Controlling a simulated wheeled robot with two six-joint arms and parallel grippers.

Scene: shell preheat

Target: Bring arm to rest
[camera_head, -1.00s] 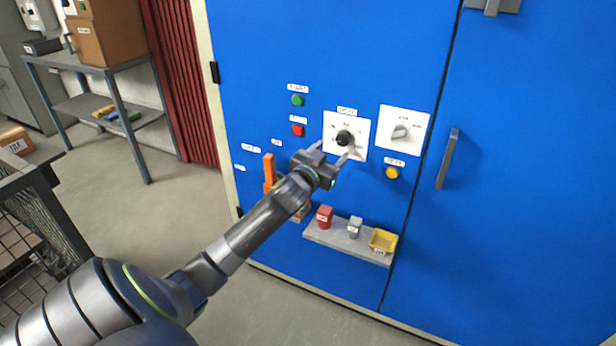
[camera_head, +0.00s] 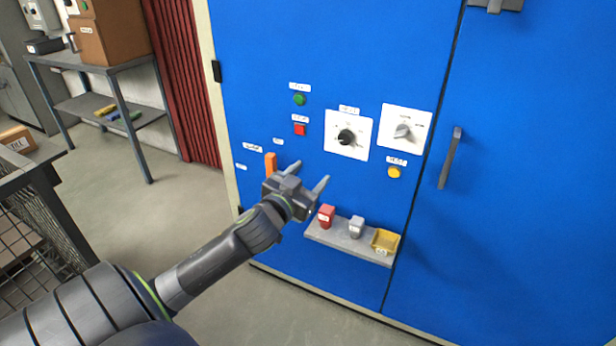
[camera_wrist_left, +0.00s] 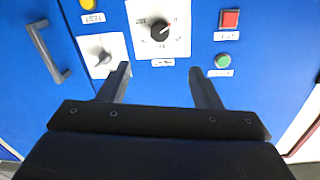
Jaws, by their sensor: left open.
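My left gripper (camera_head: 307,180) is open and empty in the head view. It is in front of the blue cabinet (camera_head: 310,40), below the black knob (camera_head: 346,137) on its white dial plate and apart from it. In the left wrist view my open fingers (camera_wrist_left: 160,85) point toward the cabinet, and the black knob (camera_wrist_left: 160,30) shows beyond the gap between them. An orange handle (camera_head: 270,163) is partly hidden behind the gripper. My right gripper is in neither view.
A grey selector (camera_head: 402,131), green button (camera_head: 299,99), red button (camera_head: 300,130) and yellow button (camera_head: 394,172) are on the cabinet. A small shelf (camera_head: 340,240) juts out below, holding a red block (camera_head: 326,216), a grey block (camera_head: 356,227) and a yellow tray (camera_head: 385,241).

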